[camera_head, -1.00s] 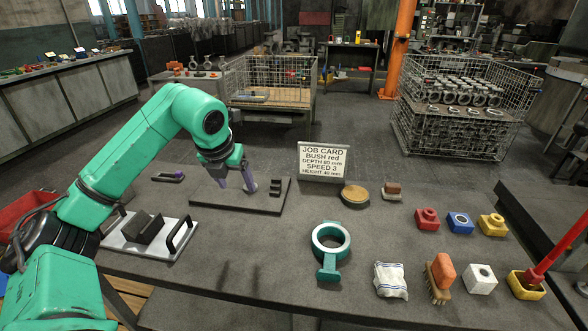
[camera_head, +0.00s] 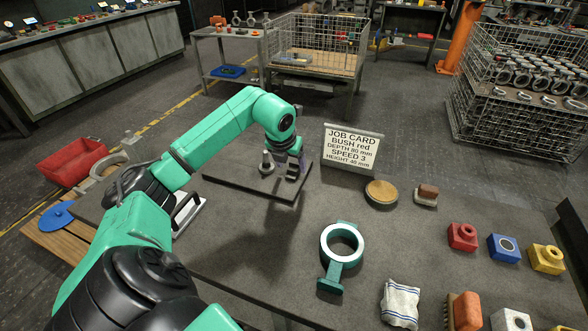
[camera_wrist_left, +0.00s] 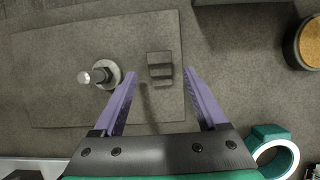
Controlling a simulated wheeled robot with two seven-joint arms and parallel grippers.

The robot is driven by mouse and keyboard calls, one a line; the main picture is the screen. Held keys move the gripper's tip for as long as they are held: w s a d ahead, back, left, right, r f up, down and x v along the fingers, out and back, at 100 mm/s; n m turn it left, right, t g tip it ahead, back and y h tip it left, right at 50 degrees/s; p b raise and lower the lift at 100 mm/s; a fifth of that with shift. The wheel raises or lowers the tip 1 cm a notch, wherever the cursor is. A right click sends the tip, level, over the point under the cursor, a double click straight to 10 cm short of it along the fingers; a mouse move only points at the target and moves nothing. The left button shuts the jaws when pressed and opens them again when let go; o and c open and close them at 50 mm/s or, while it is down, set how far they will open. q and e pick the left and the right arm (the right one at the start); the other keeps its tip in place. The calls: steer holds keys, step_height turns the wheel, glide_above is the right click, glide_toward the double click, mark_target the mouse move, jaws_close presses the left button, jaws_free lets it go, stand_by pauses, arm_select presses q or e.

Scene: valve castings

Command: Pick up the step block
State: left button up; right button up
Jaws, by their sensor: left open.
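The step block (camera_wrist_left: 160,68) is a small dark grey stepped piece on a dark flat plate (camera_wrist_left: 60,105). In the head view the step block (camera_head: 292,173) is partly covered by my left gripper (camera_head: 291,161). My left gripper is open, and in the left wrist view its two purple fingers (camera_wrist_left: 161,74) point toward the block, with the block showing between their tips. I cannot tell how high the tips are above the plate. My right gripper is in neither view.
An upright bolt-like post (camera_wrist_left: 103,75) stands on the plate left of the block; it also shows in the head view (camera_head: 267,163). The job card (camera_head: 350,147) stands behind to the right. A teal ring casting (camera_head: 341,258) and a round wooden-topped piece (camera_head: 381,192) lie to the right.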

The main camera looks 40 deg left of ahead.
mark_target(292, 169)
arm_select(q)
steer(key=shift+x, duration=1.5)
jaws_close()
steer(key=shift+r, duration=0.1)
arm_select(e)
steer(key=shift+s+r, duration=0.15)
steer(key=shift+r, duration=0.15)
